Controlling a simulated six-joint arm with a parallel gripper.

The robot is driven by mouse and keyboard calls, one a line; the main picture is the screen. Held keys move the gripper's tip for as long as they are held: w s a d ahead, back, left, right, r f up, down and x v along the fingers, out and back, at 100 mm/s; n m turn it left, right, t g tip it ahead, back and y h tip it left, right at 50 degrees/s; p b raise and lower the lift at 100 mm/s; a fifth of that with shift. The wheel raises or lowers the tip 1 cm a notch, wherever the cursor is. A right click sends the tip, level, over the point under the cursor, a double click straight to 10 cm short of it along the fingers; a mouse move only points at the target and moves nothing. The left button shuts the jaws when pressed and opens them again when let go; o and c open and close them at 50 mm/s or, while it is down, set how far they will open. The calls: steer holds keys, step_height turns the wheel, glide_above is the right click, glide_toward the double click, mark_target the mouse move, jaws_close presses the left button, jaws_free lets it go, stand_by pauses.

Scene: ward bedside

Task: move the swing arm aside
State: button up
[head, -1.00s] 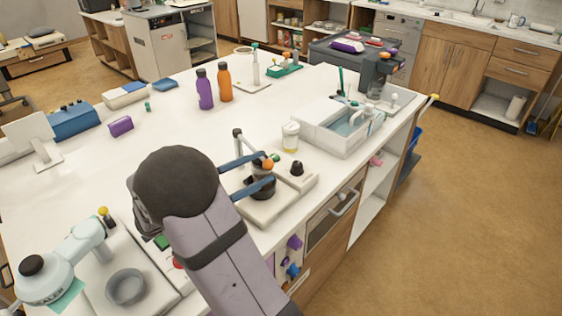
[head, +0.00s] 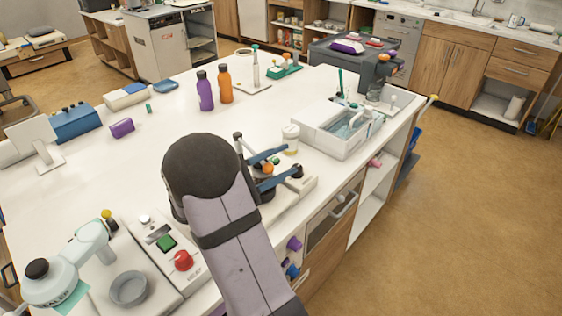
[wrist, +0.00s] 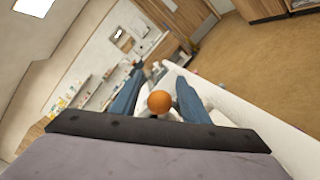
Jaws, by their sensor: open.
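The swing arm belongs to a small pale bench device (head: 290,200) near the counter's front edge. It has a short dark-topped post (head: 238,142) and an orange ball knob (head: 267,168). My gripper (head: 277,166) is over the device, with its blue fingers open. The knob lies between the fingers in the head view. In the wrist view the orange ball (wrist: 160,102) sits midway between the two blue fingers (wrist: 158,94), with a visible gap on each side. My arm and gripper hide much of the swing arm and the device's dish.
A yellowish-white lidded jar (head: 290,139) stands just behind the device, and a white basin (head: 335,130) is to its right. A sealer (head: 62,275) and a box with a red knob (head: 182,260) are at the left. The counter middle (head: 180,135) is clear.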

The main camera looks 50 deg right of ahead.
mark_target(264, 172)
jaws_close()
steer(key=shift+w+a+m+g+y, duration=0.2)
steer(key=shift+a+m+g+y, duration=0.15)
steer(key=shift+a+m+g, duration=0.45)
steer(key=shift+w+a+m+g+y, duration=0.15)
steer(key=shift+a+m+g+y, duration=0.25)
steer(key=shift+a+g, duration=0.65)
steer(key=shift+w+a+m+g+y, duration=0.25)
steer(key=shift+a+m+g, duration=0.45)
steer(key=shift+a+g, duration=0.25)
steer(key=shift+w+a+m+g+y+p, duration=0.35)
steer(key=shift+a+m+g+y, duration=0.2)
steer(key=shift+a+g, duration=0.15)
steer(key=shift+w+a+m+g+y+p, duration=0.3)
steer(key=shift+a+m+g+y, duration=0.2)
steer(key=shift+a+g, duration=0.2)
jaws_free()
step_height(264, 172, up, 10)
steer(key=p, duration=1)
